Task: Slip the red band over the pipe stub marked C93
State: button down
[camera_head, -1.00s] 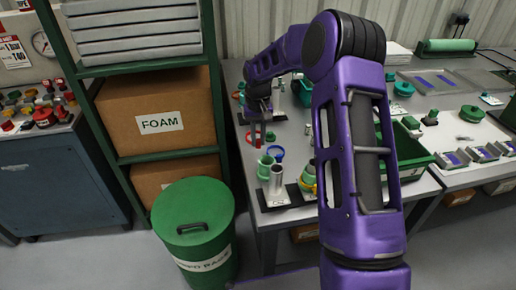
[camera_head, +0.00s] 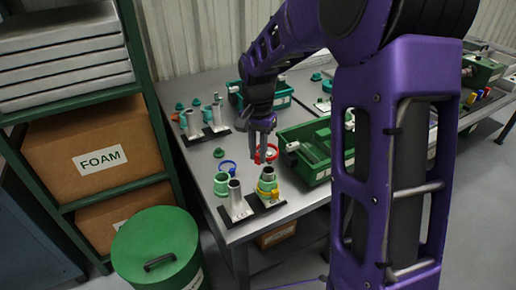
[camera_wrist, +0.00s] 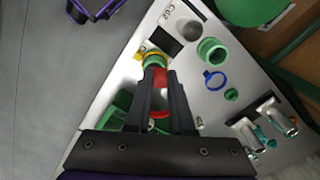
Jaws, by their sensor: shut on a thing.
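My gripper (camera_head: 262,132) is shut on the red band (camera_head: 266,153), above the table and behind the front pipe stubs. In the wrist view, red (camera_wrist: 160,77) shows between the fingertips and a red curve (camera_wrist: 158,113) lies between the fingers. A bare grey pipe stub (camera_head: 235,195) stands upright on a dark base at the table's front. To its right is a stub with green and yellow bands (camera_head: 267,184), also in the wrist view (camera_wrist: 153,59) just beyond the fingertips. Lettering beside the bare stub (camera_wrist: 190,29) is too small to read surely.
A green sleeve (camera_head: 221,184), a blue ring (camera_head: 228,166) and a small green cap (camera_head: 219,153) lie near the stubs. A green bin (camera_head: 305,150) stands right of my gripper. More stubs (camera_head: 205,120) stand at the back left. A green drum (camera_head: 157,250) is beside the table.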

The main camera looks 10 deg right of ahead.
jog(key=shift+s+d+m, duration=0.2)
jog(key=shift+s+m, duration=0.1)
jog(key=shift+f+b, duration=1.85)
jog(key=shift+f, duration=0.65)
jog(key=shift+f, duration=0.2)
jog(key=shift+f, duration=0.3)
jog(key=shift+f, duration=1.7)
dwell(3.0)
